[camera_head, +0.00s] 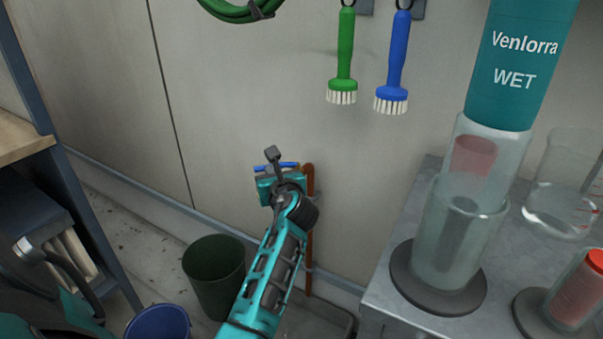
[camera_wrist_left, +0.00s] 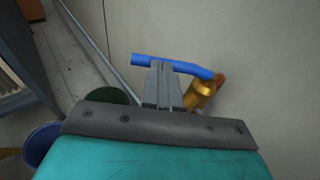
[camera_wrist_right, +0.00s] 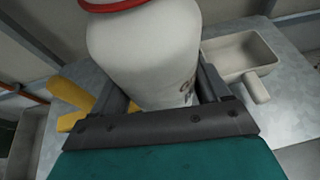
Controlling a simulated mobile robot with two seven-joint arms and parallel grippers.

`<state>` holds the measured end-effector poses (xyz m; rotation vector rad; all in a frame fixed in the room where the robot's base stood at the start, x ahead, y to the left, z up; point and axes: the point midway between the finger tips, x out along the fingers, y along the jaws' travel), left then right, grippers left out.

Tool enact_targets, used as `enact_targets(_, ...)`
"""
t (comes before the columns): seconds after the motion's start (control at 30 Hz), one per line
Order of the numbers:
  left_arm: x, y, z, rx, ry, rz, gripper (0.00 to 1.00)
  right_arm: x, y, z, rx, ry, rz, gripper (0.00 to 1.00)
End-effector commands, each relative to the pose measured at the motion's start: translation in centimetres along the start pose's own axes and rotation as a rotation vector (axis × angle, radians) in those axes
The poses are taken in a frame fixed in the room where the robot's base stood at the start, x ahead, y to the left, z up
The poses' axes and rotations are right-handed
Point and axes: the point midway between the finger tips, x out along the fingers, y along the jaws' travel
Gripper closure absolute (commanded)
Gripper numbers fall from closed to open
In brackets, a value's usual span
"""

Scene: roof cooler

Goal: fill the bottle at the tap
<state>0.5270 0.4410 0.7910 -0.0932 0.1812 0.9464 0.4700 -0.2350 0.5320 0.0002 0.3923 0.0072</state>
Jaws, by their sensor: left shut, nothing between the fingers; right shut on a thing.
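The tap shows in the left wrist view as a brass body (camera_wrist_left: 203,92) with a blue lever (camera_wrist_left: 200,70); in the head view its blue lever (camera_head: 289,165) is partly hidden behind my gripper. My left gripper (camera_head: 272,153) is shut and empty, and its fingers (camera_wrist_left: 164,72) overlap the lever in the left wrist view. I cannot tell whether they touch it. My right gripper (camera_wrist_right: 168,100) is shut on a white bottle (camera_wrist_right: 145,50) with a red ring at its top edge in view. The bottle and right gripper are outside the head view. The spout's outlet is hidden.
A green bucket (camera_head: 214,278) and blue bucket (camera_head: 158,324) stand left. The metal table (camera_head: 385,297) at right bears clear vessels. Brushes (camera_head: 344,60) hang above. A light scoop (camera_wrist_right: 240,52) lies on metal.

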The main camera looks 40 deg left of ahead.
Motion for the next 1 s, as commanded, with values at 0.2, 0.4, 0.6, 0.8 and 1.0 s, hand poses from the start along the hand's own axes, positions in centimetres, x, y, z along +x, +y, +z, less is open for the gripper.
enact_targets(0.2, 0.0, 0.1, 0.1, 0.003, 0.000, -0.006, 1.00, -0.1, 0.0, 0.4, 0.000, -0.001, 0.000, 0.60)
enact_targets(0.4, 0.3, 0.3, 0.6, 0.015, -0.001, -0.049, 1.00, -0.9, 0.0, 2.2, 0.000, -0.002, 0.000, 0.60)
enact_targets(0.6, 1.0, 0.8, 1.1, 0.039, 0.001, -0.146, 1.00, -2.2, 0.0, 5.4, 0.000, -0.001, 0.000, 0.60)
enact_targets(0.8, 2.1, 1.1, 1.3, 0.069, -0.001, -0.284, 1.00, -3.5, 0.0, 8.5, 0.000, -0.001, 0.000, 0.60)
enact_targets(1.0, 3.6, 1.3, 1.2, 0.103, 0.000, -0.456, 1.00, -4.2, 0.0, 10.3, 0.000, -0.001, 0.000, 0.60)
